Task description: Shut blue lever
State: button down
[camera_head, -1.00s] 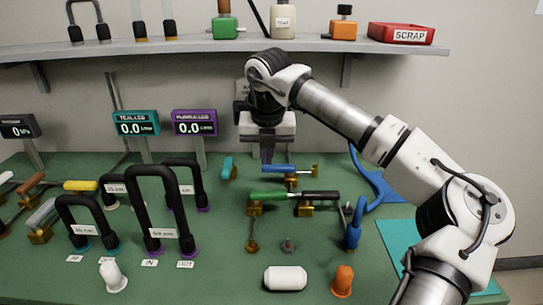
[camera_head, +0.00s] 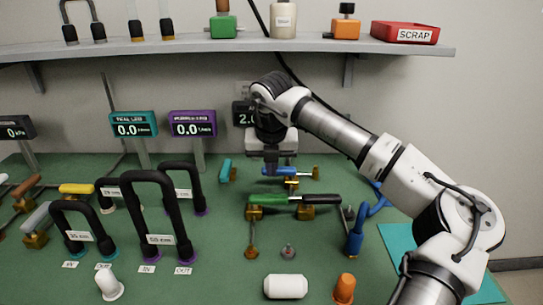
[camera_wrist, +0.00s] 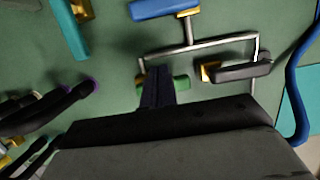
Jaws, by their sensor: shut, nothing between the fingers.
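The blue lever (camera_head: 282,171) is on the green bench in the middle, its handle lying roughly left to right beside a brass valve body. Its handle also shows at the top of the wrist view (camera_wrist: 165,8). My gripper (camera_head: 271,171) points down right at the left part of this handle in the head view and partly hides it. In the wrist view the shut fingers (camera_wrist: 158,77) are empty and stand apart from the blue handle, nearer a green handle that they partly cover. I cannot tell whether they touch anything.
Green (camera_head: 272,199) and black (camera_head: 322,199) levers lie in front of the blue one. A teal lever (camera_head: 226,170) stands to its left. A blue hose (camera_head: 368,215) curves at right. Black U-shaped hoses (camera_head: 160,215) rise at left. A shelf (camera_head: 250,48) spans the back.

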aim_at(279, 173)
jog(key=x, duration=0.4)
jog(key=w, duration=0.1)
jog(key=w+p, duration=0.1)
jog(key=w, duration=0.1)
jog(key=shift+a+f, duration=0.1)
jog(key=shift+f, duration=0.25)
jog(key=shift+w+f+p, duration=0.1)
jog(key=shift+w+p, duration=0.2)
jog(key=shift+w, duration=0.3)
